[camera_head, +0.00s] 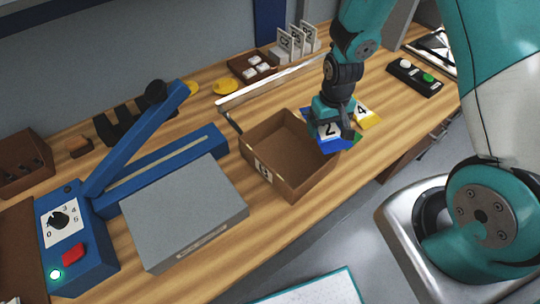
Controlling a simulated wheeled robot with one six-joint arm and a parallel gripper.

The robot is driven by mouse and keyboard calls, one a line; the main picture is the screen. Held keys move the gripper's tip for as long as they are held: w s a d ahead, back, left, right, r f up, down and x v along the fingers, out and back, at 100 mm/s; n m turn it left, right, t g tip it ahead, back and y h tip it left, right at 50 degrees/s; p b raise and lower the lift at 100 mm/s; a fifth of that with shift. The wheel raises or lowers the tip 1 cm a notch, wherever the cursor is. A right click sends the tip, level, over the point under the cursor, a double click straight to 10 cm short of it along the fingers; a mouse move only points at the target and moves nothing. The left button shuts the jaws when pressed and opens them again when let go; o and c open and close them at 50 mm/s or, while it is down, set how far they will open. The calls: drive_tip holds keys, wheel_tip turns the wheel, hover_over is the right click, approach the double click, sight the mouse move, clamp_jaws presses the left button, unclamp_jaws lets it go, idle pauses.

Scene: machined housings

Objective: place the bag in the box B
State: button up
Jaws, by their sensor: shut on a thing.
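Box B (263,170) is an open brown box with a white label on its front-left face. It stands on the wooden bench and looks empty. My gripper (337,136) points down just right of the box's back right side, over a blue numbered piece marked 2 (328,145). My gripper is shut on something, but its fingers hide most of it. I cannot make out the bag clearly. A yellow piece marked 4 (366,114) lies just right of my gripper, and a bit of green shows below it.
A blue sealer with a long raised arm (133,140) and a grey platform (183,212) fill the left side of the bench (290,225). A metal rail (268,84) runs behind the box. A button panel (414,77) lies at the right.

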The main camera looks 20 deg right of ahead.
drive_tip(key=shift+n, duration=0.9)
drive_tip(key=a+r+b, duration=0.1)
drive_tip(key=w+a+r+b, duration=0.1)
drive_tip(key=a+r, duration=0.1)
drive_tip(key=shift+w+a+b, duration=0.3)
drive_tip(key=shift+a+b, duration=0.1)
drive_tip(key=s+a+r+n+b, duration=0.2)
drive_tip(key=a+r+n+b, duration=0.1)
drive_tip(key=a+r, duration=0.35)
drive_tip(key=p, duration=0.2)
approach(290, 162)
wheel_tip(290, 162, down, 7)
drive_tip(key=shift+f, duration=0.15)
drive_tip(key=shift+f, duration=0.1)
